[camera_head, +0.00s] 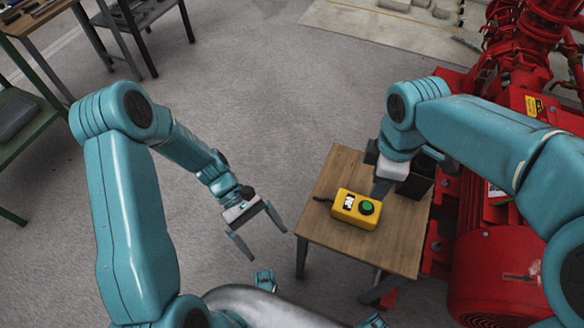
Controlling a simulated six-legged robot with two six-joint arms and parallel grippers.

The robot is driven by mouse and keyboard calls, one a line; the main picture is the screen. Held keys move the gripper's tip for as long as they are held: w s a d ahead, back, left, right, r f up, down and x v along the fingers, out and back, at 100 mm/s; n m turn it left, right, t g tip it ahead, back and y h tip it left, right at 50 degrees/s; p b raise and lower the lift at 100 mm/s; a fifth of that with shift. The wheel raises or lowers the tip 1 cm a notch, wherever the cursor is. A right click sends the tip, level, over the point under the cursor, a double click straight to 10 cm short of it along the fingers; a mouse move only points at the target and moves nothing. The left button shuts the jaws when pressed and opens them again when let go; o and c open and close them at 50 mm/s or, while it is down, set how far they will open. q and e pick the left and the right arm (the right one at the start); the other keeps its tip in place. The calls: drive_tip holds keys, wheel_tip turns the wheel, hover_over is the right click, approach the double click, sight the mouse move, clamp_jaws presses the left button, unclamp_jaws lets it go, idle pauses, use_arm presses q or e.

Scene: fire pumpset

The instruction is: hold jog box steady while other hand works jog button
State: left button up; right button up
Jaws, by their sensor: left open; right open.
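The jog box (345,213) is a yellow box lying on a small wooden table (325,232). It has a round green jog button (366,208) at its right end and a black-and-white label at its left. My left gripper (258,246) is open and empty. It hangs over the floor left of the table, apart from the box. My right gripper (379,191) is above the table, just behind the box at its upper right. Its fingers are partly hidden and look close to the box; I cannot tell whether they touch it.
A dark container (420,180) stands at the table's back right. The red pumpset (505,265) stands close along the table's right side. Workbenches (40,20) are at the upper left. Open grey floor lies left of and behind the table.

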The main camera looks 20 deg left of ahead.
sight(349, 205)
use_arm(q)
drive_tip(key=w+d+r+n+t+h, duration=0.25)
drive_tip(key=w+r+n+t, duration=0.25)
drive_tip(key=w+r, duration=0.75)
drive_tip(key=x, duration=0.5)
drive_tip(key=f+x, duration=0.1)
drive_tip(key=x, duration=0.5)
drive_tip(key=w+x, duration=0.1)
drive_tip(key=x, duration=0.4)
drive_tip(key=shift+w+a+f, duration=0.15)
drive_tip(key=shift+f, duration=0.2)
drive_tip(key=c, duration=1.3)
drive_tip(key=shift+o, duration=0.2)
use_arm(e)
clamp_jaws()
use_arm(q)
drive_tip(key=shift+h, duration=0.25)
